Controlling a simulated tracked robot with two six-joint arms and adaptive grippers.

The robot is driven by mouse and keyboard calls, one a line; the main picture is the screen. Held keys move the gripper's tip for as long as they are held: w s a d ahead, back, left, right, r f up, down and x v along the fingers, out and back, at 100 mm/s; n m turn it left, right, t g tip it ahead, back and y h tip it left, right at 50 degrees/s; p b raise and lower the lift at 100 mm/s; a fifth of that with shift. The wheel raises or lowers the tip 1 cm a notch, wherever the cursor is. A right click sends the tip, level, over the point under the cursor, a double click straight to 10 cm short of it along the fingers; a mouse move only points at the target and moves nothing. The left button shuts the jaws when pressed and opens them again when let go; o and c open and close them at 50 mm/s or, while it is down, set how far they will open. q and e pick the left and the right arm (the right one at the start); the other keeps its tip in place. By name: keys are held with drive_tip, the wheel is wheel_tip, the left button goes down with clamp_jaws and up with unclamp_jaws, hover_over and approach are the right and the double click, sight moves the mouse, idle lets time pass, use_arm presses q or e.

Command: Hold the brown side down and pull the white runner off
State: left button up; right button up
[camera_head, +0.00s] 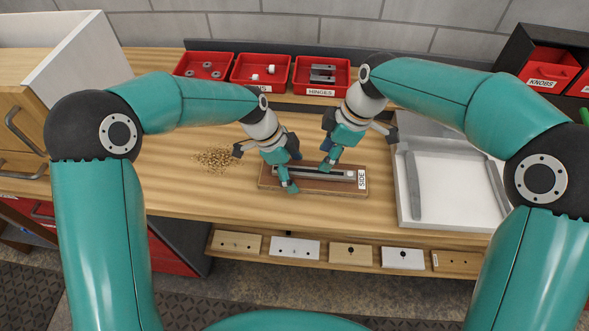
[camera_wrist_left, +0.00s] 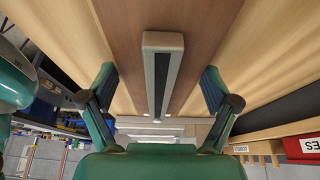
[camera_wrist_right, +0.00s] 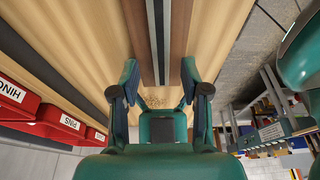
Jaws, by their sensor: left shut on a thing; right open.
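The brown side (camera_head: 315,188) lies flat on the bench, with a white "SIDE" label at its right end. The white runner (camera_head: 342,173), with a dark channel along it, lies lengthwise on the side. It also shows in the left wrist view (camera_wrist_left: 162,42). My left gripper (camera_head: 290,186) is at the side's left part, shut on the brown side with its fingers along the two long edges. My right gripper (camera_head: 327,164) is open above the side's middle-right part; in the right wrist view the runner (camera_wrist_right: 154,30) passes between its fingers. The runner's left part is partly hidden by my left gripper.
A white tray (camera_head: 400,196) with grey runners stands at the right. Red bins (camera_head: 321,91) with small parts line the back. A pile of wood chips (camera_head: 215,159) lies left of the side. Several boards (camera_head: 294,249) sit on a shelf below the front edge.

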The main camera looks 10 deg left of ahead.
sight(316, 172)
drive_tip(key=shift+x, duration=3.3)
clamp_jaws()
